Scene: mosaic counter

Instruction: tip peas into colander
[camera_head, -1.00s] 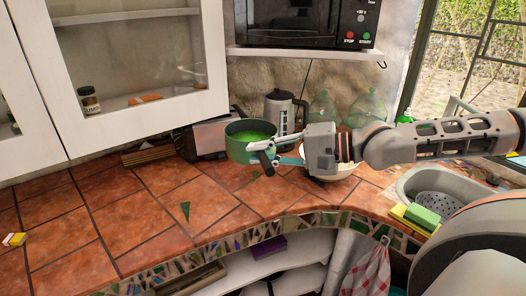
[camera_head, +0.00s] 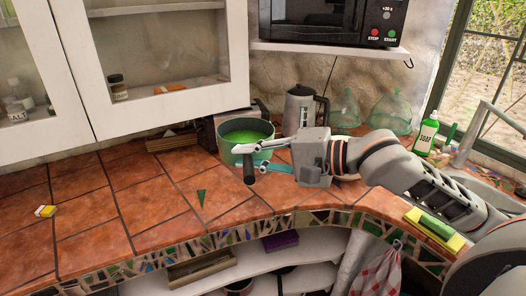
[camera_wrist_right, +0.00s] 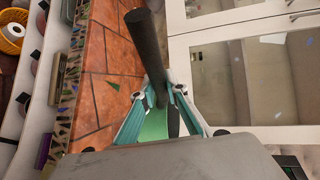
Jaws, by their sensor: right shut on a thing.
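A green pot (camera_head: 225,153) with a flat green content (camera_head: 243,136), which I take to be the peas, is near the back of the tiled counter. It looks upright; I cannot tell whether it touches the tiles. My right gripper (camera_head: 258,157) is shut on its dark handle (camera_head: 249,170). In the right wrist view the handle (camera_wrist_right: 147,45) sticks up between the fingers of the right gripper (camera_wrist_right: 168,90). No colander can be made out now; my right arm covers the sink area. My left gripper is out of view.
A kettle (camera_head: 299,108) and green glass jars (camera_head: 388,112) stand behind the gripper. A soap bottle (camera_head: 427,134) is at the right, with sponges (camera_head: 434,228) at the front edge. A green shard (camera_head: 201,198) lies on the tiles (camera_head: 150,205); the left counter is mostly clear.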

